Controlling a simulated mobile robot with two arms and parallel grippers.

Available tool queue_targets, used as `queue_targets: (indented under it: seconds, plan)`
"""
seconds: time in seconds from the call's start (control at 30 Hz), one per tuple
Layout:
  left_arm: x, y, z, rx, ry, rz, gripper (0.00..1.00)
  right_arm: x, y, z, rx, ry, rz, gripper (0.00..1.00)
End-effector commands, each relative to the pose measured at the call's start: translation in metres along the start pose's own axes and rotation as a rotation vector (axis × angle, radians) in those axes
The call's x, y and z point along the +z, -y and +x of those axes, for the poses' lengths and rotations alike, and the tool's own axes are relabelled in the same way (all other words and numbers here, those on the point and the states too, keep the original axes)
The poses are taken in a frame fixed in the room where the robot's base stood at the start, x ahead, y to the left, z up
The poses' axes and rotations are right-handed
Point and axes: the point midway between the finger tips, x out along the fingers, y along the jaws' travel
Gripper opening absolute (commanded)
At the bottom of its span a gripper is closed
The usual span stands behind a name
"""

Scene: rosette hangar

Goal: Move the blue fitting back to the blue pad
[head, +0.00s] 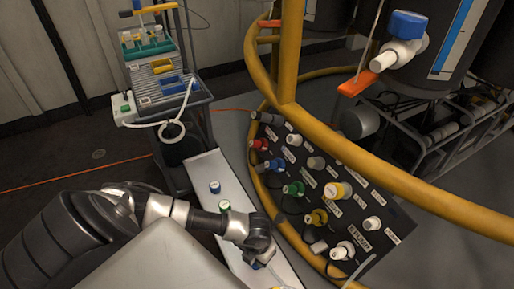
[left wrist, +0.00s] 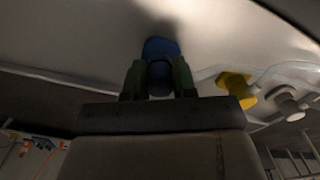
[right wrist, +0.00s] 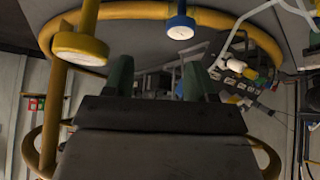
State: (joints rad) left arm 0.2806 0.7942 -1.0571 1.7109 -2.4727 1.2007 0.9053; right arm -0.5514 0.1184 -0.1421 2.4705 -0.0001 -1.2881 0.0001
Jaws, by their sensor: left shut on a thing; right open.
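My left gripper (left wrist: 158,75) is shut on a blue fitting (left wrist: 160,47), low over a pale surface in the left wrist view. In the head view my left gripper (head: 260,256) is at the near end of a white bench (head: 205,165), and a bit of blue shows beside it. Another small blue-topped piece (head: 215,187) stands farther up the bench, with a green-topped one (head: 225,206) close by. I cannot make out a separate blue pad. My right gripper (right wrist: 156,80) is open and empty in the right wrist view; it is out of the head view.
A dark panel (head: 385,247) with several coloured, labelled fittings lies right of the bench, behind a yellow rail (head: 375,180). A yellow fitting (left wrist: 238,88) and a white one (left wrist: 290,103) stand right of my left gripper. A grey cart (head: 165,75) stands behind the bench.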

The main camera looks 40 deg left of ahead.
Motion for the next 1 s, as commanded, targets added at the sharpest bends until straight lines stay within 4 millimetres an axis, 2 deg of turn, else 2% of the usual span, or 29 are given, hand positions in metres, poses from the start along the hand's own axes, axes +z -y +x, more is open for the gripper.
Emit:
queue_targets:
  seconds: [0.27,1.0]
  plan:
    - [0.0001,0.0001,0.0,0.0,0.0,0.0,0.0,0.0073,-0.0013,-0.0016,0.003,0.044,0.001,0.56]
    - [0.0002,0.0004,0.0052,-0.001,0.0,0.0,0.0,0.0015,0.0,-0.0003,0.0,0.003,0.0,0.56]
